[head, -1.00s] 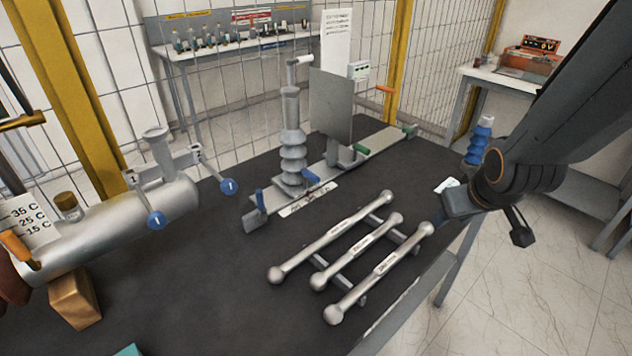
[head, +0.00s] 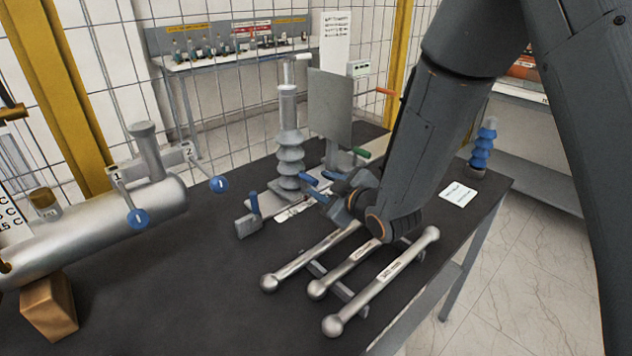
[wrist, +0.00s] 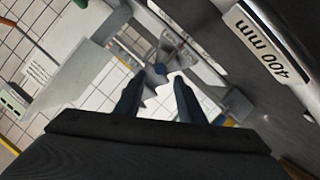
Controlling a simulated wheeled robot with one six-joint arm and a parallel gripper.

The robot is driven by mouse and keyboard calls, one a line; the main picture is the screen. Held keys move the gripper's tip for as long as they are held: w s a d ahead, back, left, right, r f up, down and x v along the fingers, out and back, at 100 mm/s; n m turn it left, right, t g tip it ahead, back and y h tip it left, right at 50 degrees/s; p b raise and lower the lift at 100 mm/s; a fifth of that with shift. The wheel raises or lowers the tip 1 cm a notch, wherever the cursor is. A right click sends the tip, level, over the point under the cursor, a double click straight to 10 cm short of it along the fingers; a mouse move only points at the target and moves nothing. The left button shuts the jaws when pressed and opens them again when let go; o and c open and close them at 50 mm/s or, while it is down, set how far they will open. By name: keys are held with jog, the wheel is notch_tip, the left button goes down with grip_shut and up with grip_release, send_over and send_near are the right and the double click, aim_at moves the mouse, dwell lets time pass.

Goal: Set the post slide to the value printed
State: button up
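The grey ribbed post (head: 289,150) stands upright on its slide rail (head: 262,220) near the middle of the table. A blue handle (head: 307,179) sits at the post's base, and a white scale strip (head: 288,213) lies along the rail; its marks are too small to read. My gripper (head: 322,190) is just right of the handle, low over the table. In the wrist view its two fingers (wrist: 157,98) are apart with nothing held between them. A blue knob (wrist: 160,69) shows beyond and between the fingertips. A white printed card (head: 457,193) lies at the right, unreadable.
Three silver bars (head: 385,275) with ball ends lie in front of my gripper; one is labelled 400 mm in the wrist view (wrist: 270,45). A grey plate (head: 330,106) stands behind the post. A silver cylinder (head: 110,220) is at left, a blue insulator (head: 483,150) at right.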

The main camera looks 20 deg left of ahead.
aim_at(314, 182)
jog(key=shift+p+x, duration=0.35)
jog(key=shift+x, duration=1.65)
jog(key=shift+c, duration=0.2)
grip_shut()
